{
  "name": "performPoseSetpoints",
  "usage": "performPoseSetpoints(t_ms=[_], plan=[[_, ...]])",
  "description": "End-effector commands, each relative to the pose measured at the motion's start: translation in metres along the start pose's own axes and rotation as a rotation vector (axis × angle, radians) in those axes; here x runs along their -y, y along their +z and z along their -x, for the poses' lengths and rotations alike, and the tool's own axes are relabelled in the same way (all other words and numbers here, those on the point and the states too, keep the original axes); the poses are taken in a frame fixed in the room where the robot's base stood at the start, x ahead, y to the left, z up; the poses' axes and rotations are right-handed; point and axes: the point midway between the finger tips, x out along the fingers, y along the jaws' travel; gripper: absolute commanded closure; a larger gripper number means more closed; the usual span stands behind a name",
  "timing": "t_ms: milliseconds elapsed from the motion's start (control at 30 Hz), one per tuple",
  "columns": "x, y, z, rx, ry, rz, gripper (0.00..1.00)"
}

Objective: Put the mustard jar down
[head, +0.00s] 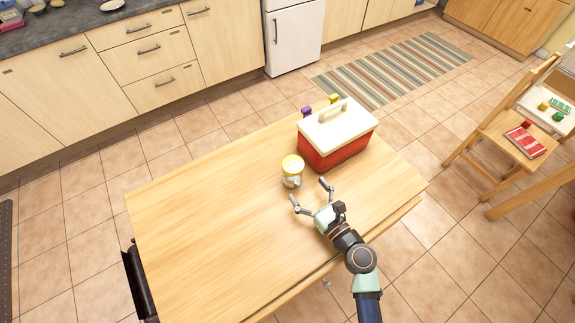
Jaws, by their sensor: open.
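The mustard jar (292,172) is a small clear jar with a yellow lid. It stands upright on the wooden table (210,230), just left of the red cooler. My gripper (310,191) is open, with its two fingers spread apart. It is just in front of the jar, on the near side, and the jar is beyond the fingertips. I see no contact between the fingers and the jar.
A red cooler (337,148) with a white lid stands behind and right of the jar. Purple (306,112) and yellow (334,99) tops show behind it. The table's left half is clear. A wooden chair (510,130) stands at the right.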

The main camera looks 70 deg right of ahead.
Motion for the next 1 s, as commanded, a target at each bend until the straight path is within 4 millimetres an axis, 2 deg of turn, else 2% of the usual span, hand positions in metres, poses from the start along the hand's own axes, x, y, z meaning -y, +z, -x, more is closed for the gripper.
performPoseSetpoints(t_ms=[133, 333, 500, 600, 833, 1000], plan=[[-0.001, 0.002, -0.019, 0.001, 0.004, 0.004, 0.06], [-0.002, 0.003, -0.032, 0.001, 0.005, 0.004, 0.06], [-0.004, 0.004, -0.063, 0.002, 0.005, 0.006, 0.06], [-0.004, 0.004, -0.074, 0.001, 0.005, 0.005, 0.06], [-0.003, 0.003, -0.076, 0.000, 0.003, 0.005, 0.06], [-0.003, 0.004, -0.076, 0.000, 0.003, 0.005, 0.33]])
